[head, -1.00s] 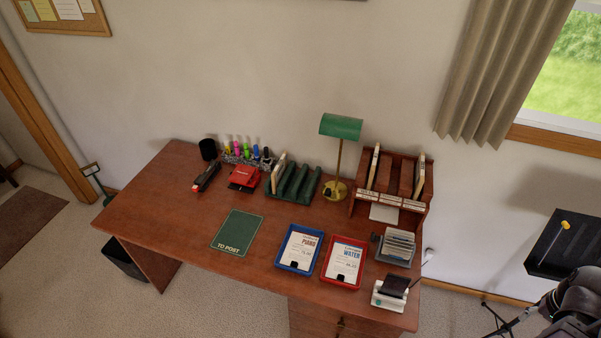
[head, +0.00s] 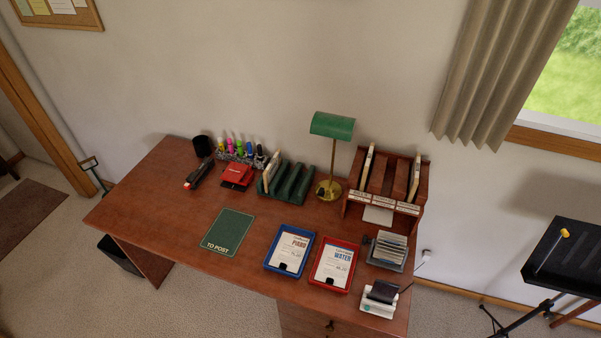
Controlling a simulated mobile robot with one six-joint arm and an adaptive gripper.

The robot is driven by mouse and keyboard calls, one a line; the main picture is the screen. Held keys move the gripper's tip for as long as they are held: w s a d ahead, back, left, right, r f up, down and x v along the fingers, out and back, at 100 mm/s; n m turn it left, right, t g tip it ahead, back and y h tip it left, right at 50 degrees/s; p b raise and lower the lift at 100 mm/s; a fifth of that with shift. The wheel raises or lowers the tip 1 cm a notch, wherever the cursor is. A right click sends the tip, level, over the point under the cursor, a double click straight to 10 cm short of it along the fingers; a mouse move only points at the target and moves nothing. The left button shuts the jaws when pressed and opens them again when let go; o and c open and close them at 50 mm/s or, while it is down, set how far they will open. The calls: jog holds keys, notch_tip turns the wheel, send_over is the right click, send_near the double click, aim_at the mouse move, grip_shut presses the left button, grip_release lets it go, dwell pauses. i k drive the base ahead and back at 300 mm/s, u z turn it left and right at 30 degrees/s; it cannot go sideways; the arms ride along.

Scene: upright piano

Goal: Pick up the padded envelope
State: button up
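I cannot tell for sure which item is the padded envelope. A thin cream, envelope-like item (head: 268,180) stands upright in the left slot of the green rack (head: 291,194) on the desk. Two more thin, pale upright items stand in the wooden sorter, one at its left side (head: 367,163) and one at its right side (head: 414,181). All are seen nearly edge-on. My gripper is not in view.
The brown desk (head: 165,220) also holds a green TO POST mat (head: 229,232), a blue tray (head: 267,264), a red tray (head: 316,280), a green lamp (head: 332,126), a red punch (head: 237,176) and a card file (head: 389,249). A black music stand (head: 562,255) is at right.

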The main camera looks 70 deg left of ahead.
aim_at(272, 169)
jog(key=z, duration=1.1)
jog(key=k, duration=2.1)
jog(key=u, duration=1.25)
